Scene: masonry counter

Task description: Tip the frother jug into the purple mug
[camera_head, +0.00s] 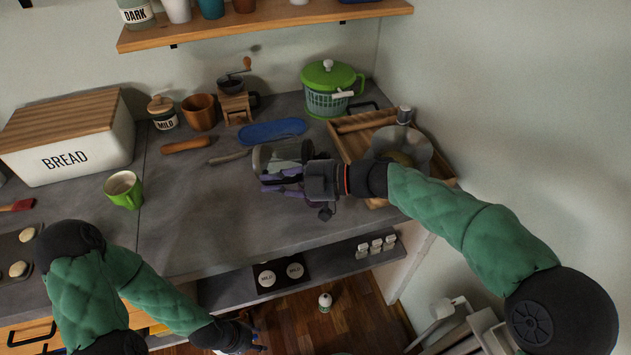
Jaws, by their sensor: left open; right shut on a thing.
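A clear, glassy jug (275,155), seemingly the frother jug, is at the middle of the counter. My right gripper (292,178) reaches in from the right and is shut on it; the gripper covers its right side. Dark purple parts show below the jug, among the fingers; they may belong to the purple mug, but I cannot tell. Whether the jug touches the counter is also unclear. My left gripper (256,338) is open and empty, low in front of the counter's front edge, with its fingers small and dark.
A green mug (123,190) stands at left by the bread bin (68,145). A blue tray (272,131), a grinder (235,102) and a green spinner (331,90) are behind. A wooden tray (347,145) lies right. The front-middle counter (200,230) is clear.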

